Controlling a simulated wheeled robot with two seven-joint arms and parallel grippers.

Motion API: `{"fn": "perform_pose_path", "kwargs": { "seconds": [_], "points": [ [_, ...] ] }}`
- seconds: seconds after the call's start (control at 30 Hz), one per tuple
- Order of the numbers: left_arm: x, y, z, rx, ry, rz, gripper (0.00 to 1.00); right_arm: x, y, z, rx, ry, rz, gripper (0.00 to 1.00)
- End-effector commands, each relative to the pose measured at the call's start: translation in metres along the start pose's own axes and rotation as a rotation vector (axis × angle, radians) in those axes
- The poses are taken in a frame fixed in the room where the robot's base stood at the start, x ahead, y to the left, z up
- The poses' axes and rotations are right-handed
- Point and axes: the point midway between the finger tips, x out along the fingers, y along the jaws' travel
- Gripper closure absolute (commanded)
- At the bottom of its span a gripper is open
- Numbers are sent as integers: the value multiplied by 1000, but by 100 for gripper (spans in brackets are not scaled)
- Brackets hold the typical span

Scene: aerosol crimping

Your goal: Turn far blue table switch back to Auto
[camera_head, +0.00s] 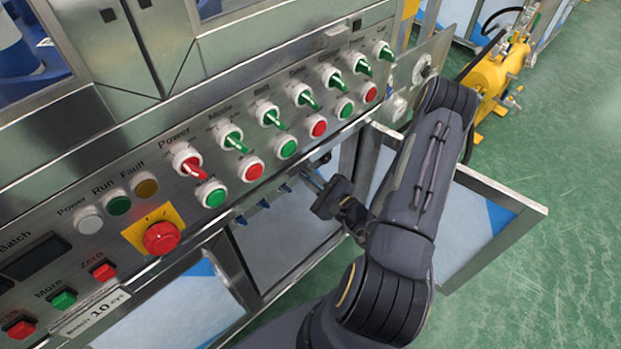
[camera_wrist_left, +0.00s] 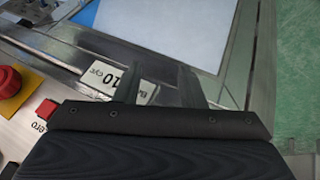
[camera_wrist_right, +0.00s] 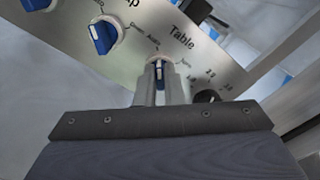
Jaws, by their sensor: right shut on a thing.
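The blue table switch (camera_wrist_right: 159,72) shows in the right wrist view, under the "Table" label on a metal panel. Its white mark runs lengthwise between my fingers; small words stand around it, and I cannot firmly read which one it points to. My right gripper (camera_wrist_right: 160,88) is shut on this switch, with one finger on each side. In the head view my right gripper (camera_head: 313,181) reaches under the upper panel, and the switch is not clear there. My left gripper (camera_wrist_left: 161,88) is open and empty over the panel near the "10 cyc" label.
Another blue switch (camera_wrist_right: 103,35) sits to the left on the same panel, and a black knob (camera_wrist_right: 207,97) with a scale sits close on the right. The upper panel (camera_head: 110,160) carries green and red switches and a red emergency button (camera_head: 161,238). Open metal frames stand beside my right arm.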

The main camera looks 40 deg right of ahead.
Motion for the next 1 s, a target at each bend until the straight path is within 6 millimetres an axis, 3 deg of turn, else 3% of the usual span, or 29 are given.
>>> {"fn": "perform_pose_path", "kwargs": {
  "seconds": [0.7,0.73,0.87,1.0],
  "points": [
    [2,-1,1,0,0,0,64,-1,1,-1,-73,5,5,100],
    [2,-1,1,0,0,0,64,-1,1,-1,-73,5,5,89],
    [2,-1,1,0,0,0,64,-1,1,-1,-73,4,3,72],
    [2,-1,1,0,0,0,64,0,1,-1,-72,3,2,70]
  ]
}}
